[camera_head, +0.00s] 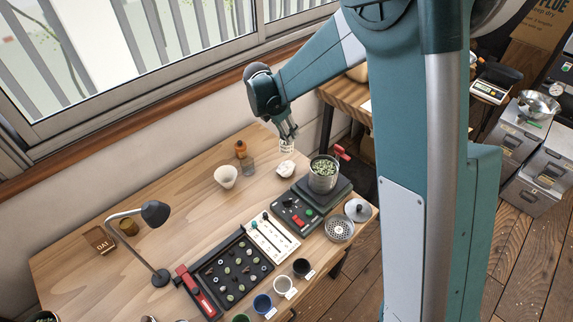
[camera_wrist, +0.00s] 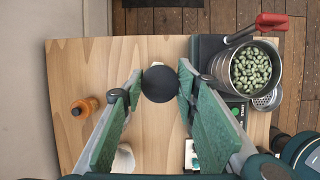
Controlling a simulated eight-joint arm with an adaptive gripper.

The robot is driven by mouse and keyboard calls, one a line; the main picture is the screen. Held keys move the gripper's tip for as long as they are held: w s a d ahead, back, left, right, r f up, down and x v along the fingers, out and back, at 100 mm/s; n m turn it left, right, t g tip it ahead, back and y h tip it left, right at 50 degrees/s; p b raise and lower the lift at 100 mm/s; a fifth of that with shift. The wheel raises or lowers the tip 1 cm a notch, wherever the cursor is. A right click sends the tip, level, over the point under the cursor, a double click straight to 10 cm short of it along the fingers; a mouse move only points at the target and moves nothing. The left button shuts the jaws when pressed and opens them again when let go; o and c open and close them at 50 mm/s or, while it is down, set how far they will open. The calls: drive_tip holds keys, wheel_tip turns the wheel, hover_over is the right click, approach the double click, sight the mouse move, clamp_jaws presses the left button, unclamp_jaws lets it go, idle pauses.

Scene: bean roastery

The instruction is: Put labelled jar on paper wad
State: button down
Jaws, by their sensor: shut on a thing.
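The labelled jar (camera_head: 287,147) is small and pale with dark marks on its side. My gripper (camera_head: 288,133) is shut on it and holds it upright near the back of the wooden table. The paper wad (camera_head: 286,168), white and crumpled, lies on the table just below the jar in the head view. In the wrist view the jar's round dark lid (camera_wrist: 160,84) sits between my green finger pads. A small white edge, likely the wad, shows just beyond the lid there; the rest is hidden. I cannot tell whether the jar touches the wad.
A metal pot of green beans (camera_head: 324,174) stands on a dark scale to the right. A lamp (camera_head: 154,213), a bean tray and cups occupy the front.

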sight(281, 141)
drive_tip(key=shift+f+b, duration=0.3)
drive_tip(key=shift+f, duration=2.75)
drive_tip(key=shift+f, duration=1.9)
drive_tip(key=shift+f+b, duration=0.15)
drive_tip(key=shift+b, duration=0.2)
drive_tip(key=c, duration=1.8)
unclamp_jaws()
drive_tip(key=p+v, duration=0.1)
drive_tip(key=v, duration=1.1)
drive_tip(key=shift+w, duration=0.1)
